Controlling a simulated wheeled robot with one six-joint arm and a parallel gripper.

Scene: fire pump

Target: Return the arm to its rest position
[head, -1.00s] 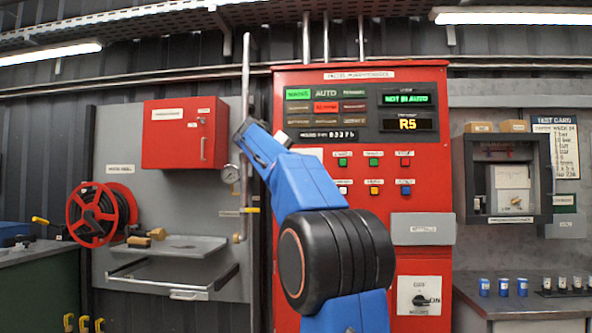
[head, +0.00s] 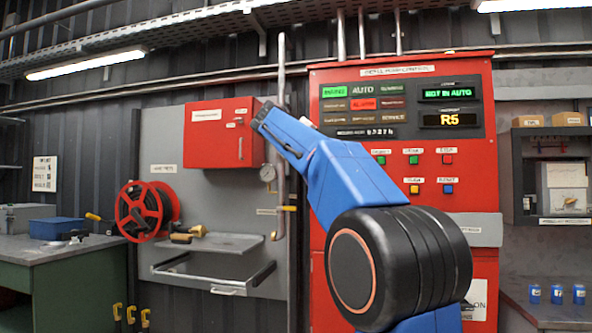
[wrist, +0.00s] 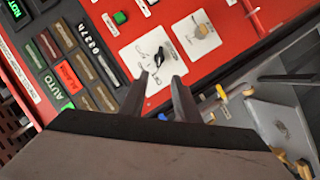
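My blue arm with its thick black joint rises in front of the red control cabinet (head: 335,215) in the head view. Its upper link leans up and to the left. Behind the fingers is the cabinet face, with a white plate bearing a black selector knob (wrist: 158,58). I cannot tell the exact distance, and I see no contact.
A red wall box (head: 212,135), a red hose reel (head: 140,211), a vertical pipe with a gauge (head: 268,173) and a grey tray (head: 215,243) are left of the arm. A green bench (head: 75,285) is at far left. Blue cups (head: 557,294) stand at right.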

